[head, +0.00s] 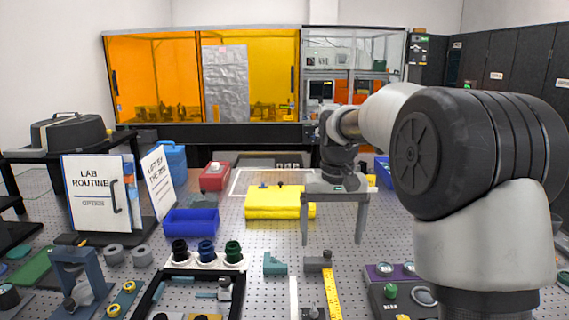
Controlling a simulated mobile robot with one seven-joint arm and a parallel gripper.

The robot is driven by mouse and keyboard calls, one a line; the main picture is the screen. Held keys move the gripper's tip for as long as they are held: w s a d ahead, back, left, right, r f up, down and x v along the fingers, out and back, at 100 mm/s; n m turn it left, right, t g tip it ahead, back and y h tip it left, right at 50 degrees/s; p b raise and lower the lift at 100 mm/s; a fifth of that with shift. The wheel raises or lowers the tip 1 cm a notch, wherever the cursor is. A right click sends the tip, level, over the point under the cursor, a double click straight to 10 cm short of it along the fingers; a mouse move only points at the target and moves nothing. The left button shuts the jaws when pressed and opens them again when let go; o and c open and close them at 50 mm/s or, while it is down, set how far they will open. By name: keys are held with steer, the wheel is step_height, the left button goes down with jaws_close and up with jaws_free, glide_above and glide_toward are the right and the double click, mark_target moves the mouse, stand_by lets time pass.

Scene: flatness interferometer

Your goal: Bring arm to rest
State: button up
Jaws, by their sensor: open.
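My gripper (334,214) shows in the head view, pointing down above the perforated table, right of centre. Its two grey fingers are wide apart, with nothing between them. The fingertips appear above or near the table top; the exact height cannot be told. My arm reaches in from the right and covers much of that side.
A blue bin (191,222), a red box (215,177) and a white Lab Routine sign (95,193) stand at left. Knobbed mounts, a yellow ruler (332,292) and a purple-edged box (393,272) lie in front. An orange-windowed enclosure (155,80) stands behind. Bare table shows between them.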

steer(key=s+d+r+t+p, duration=0.1)
steer(key=s+r, duration=0.4)
steer(key=s, duration=0.3)
steer(key=s+d+r+t+p, duration=0.1)
steer(key=s+r+t+p, duration=0.1)
steer(key=s+r, duration=0.45)
steer(key=s+d+f+t+p, duration=0.1)
steer(key=s+f+t, duration=0.1)
steer(key=s, duration=1.1)
steer(key=shift+f, duration=0.7)
